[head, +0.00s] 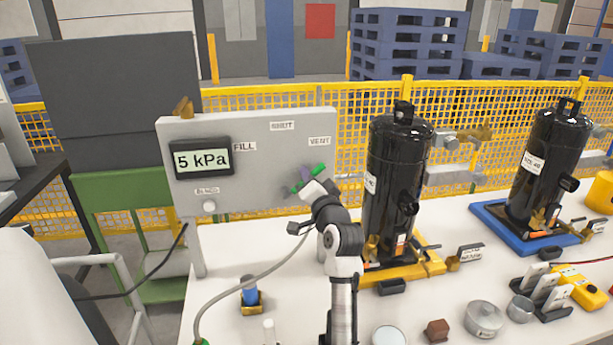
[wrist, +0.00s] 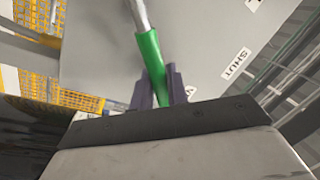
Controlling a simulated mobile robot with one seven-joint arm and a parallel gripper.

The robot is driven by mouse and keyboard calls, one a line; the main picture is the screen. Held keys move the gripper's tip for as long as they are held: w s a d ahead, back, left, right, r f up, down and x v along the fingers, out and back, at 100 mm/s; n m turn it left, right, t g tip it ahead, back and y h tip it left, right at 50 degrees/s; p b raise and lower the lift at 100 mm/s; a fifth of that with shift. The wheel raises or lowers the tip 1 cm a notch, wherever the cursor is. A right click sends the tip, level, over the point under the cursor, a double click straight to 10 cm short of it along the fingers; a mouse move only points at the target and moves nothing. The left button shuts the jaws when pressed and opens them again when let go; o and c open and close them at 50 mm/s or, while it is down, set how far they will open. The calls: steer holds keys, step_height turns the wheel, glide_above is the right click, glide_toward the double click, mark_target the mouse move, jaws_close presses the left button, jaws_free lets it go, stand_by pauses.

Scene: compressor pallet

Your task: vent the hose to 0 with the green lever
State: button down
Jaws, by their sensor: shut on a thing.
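The green lever (head: 318,169) is on the right part of the grey panel (head: 270,150), below the VENT label (head: 319,141). My gripper (head: 306,178) is at the lever, with its fingers on either side of it. In the wrist view the green lever grip (wrist: 150,58) runs down between the two purple-grey fingers (wrist: 159,88), which are shut on it. The panel display (head: 203,160) reads 5 kPa. A grey hose (head: 256,279) curves over the table to the left of my arm. Its upper end is hidden near my arm.
A black cylinder (head: 396,175) on a yellow base stands close to the right of my arm. Another black cylinder (head: 545,165) stands on a blue base further right. A blue-topped fitting (head: 249,290), a round tin (head: 484,318) and a brown block (head: 437,330) stand on the white table.

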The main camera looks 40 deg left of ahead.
steer(key=shift+w+d, duration=0.1)
stand_by(0.4)
steer(key=c, duration=1.5)
jaws_free()
steer(key=shift+o, duration=0.2)
steer(key=shift+d+f, duration=0.1)
steer(key=b+v, duration=0.4)
steer(key=v, duration=0.9)
steer(key=shift+s+d, duration=0.25)
steer(key=shift+s, duration=0.05)
steer(key=shift+f, duration=0.15)
